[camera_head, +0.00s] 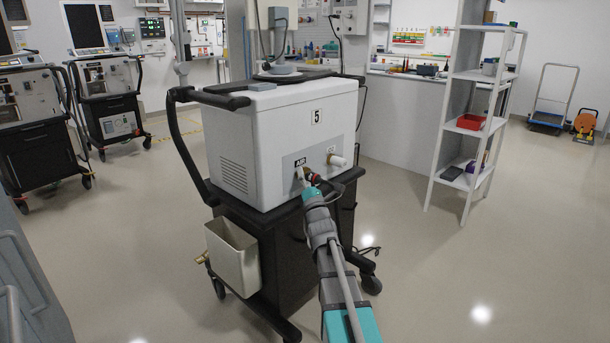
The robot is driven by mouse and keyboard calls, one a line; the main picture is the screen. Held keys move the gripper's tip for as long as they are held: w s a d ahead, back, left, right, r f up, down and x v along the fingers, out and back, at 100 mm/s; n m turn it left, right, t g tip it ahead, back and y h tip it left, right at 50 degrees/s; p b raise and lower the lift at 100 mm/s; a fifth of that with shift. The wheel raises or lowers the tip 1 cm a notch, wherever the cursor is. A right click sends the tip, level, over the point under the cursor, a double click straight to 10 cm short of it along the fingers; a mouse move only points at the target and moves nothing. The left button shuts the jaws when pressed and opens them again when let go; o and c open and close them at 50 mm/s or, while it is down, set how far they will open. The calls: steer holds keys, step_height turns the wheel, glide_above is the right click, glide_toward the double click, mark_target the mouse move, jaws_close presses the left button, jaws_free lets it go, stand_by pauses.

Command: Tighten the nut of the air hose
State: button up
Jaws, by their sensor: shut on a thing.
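The white ventilator unit (275,125) marked 5 stands on a black wheeled cart. A grey port plate (322,154) on its front carries an AIR label and a second, pale fitting (337,160) to the right. My gripper (309,182) is at the AIR port, shut on the nut of the air hose (314,176), which shows as a small reddish and brass-coloured piece. My gripper and wrist hide much of the nut and the port, so I cannot tell how far the nut is screwed on. A dark hose piece shows just right of the gripper.
The black cart handle (180,130) and a beige bin (232,255) are on the cart's left side. A white shelf (470,130) stands at the right. Two similar carts stand at the left.

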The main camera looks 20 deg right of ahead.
steer(key=o, duration=1.2)
steer(key=shift+c, duration=0.2)
steer(key=shift+s, duration=0.1)
